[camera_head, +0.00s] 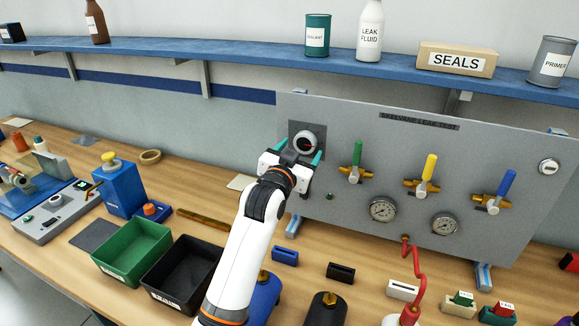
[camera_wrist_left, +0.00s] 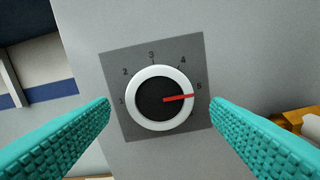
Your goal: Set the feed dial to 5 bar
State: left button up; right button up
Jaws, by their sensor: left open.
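The feed dial (camera_head: 306,142) is a round knob with a white rim and black face on a dark square plate, at the upper left of the grey panel (camera_head: 440,165). In the left wrist view the dial (camera_wrist_left: 150,106) has a red pointer (camera_wrist_left: 180,98) aimed right, at or slightly below the 5 mark (camera_wrist_left: 199,86). My left gripper (camera_head: 299,152) is open in front of the dial. Its teal fingertips stand on either side of the knob in the left wrist view (camera_wrist_left: 160,103), apart from its rim. My right gripper is not in view.
Green, yellow and blue valve handles (camera_head: 428,170) and two gauges (camera_head: 382,209) are on the panel right of the dial. Below stand a green bin (camera_head: 130,252), a black bin (camera_head: 185,275) and a red hose (camera_head: 417,265). A blue shelf (camera_head: 240,52) runs above.

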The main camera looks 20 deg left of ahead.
pick_arm(q)
jog(key=s+b, duration=0.2)
jog(key=s, duration=0.8)
jog(key=shift+s+a, duration=0.2)
jog(key=shift+s, duration=0.15)
jog(key=shift+f, duration=0.1)
